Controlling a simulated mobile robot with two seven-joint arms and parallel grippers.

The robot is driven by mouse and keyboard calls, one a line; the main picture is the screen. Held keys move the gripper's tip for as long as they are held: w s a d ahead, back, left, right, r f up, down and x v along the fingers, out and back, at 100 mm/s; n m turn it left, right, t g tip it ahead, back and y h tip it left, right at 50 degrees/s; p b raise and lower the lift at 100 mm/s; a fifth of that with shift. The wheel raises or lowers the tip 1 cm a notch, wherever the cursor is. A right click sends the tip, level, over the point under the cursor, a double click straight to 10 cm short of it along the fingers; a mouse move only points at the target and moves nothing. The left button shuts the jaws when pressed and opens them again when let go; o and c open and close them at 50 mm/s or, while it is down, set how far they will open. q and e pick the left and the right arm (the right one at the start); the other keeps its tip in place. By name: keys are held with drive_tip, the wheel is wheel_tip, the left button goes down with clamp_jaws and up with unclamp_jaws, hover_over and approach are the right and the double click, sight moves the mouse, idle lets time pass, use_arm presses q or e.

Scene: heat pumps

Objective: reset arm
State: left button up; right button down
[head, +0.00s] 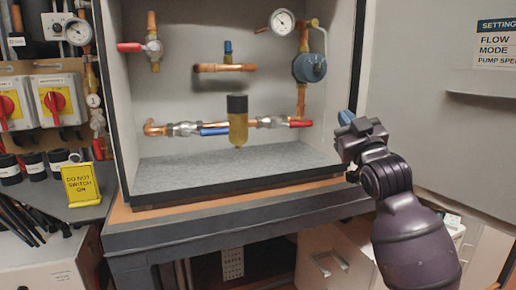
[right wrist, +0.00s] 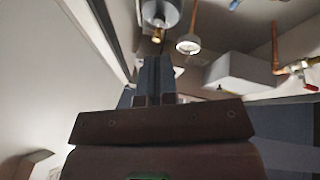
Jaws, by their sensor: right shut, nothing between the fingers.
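My right gripper (head: 348,118) is at the right front of the open cabinet in the head view, in front of the cabinet's right edge. Its arm rises from the lower right. In the right wrist view its fingers (right wrist: 155,62) lie together with nothing between them. My left gripper is in neither view. The cabinet (head: 240,172) holds copper pipes (head: 224,68), a brass-coloured filter with a black cap (head: 238,122), a round blue-grey pump (head: 309,67) and a pressure gauge (head: 282,21).
The open cabinet door (head: 430,120) stands right of my right arm. A bench edge (head: 240,222) runs below the cabinet. At left are red-and-yellow switches (head: 57,100), a yellow "do not switch on" sign (head: 81,184) and dark tools (head: 25,218). The cabinet floor is mostly clear.

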drive_tip(key=s+d+f+m+g+h, duration=0.15)
drive_tip(key=s+f, duration=0.25)
drive_tip(key=f, duration=0.7)
drive_tip(key=s+d+f+g+h, duration=0.1)
drive_tip(key=s+f+g, duration=0.15)
drive_tip(key=f, duration=0.95)
drive_tip(key=s+d+f+m+g+h, duration=0.15)
drive_tip(key=s+f, duration=0.25)
drive_tip(key=f, duration=0.7)
drive_tip(key=s+d+f+m+g, duration=0.1)
drive_tip(key=s+d+f+g, duration=0.1)
drive_tip(key=s+f, duration=0.9)
drive_tip(key=s+d+f+m+g+h, duration=0.1)
drive_tip(key=s+d+f+g, duration=0.1)
drive_tip(key=s+f, duration=0.9)
drive_tip(key=shift+s+g, duration=0.75)
drive_tip(key=shift+s, duration=0.3)
drive_tip(key=shift+s, duration=0.1)
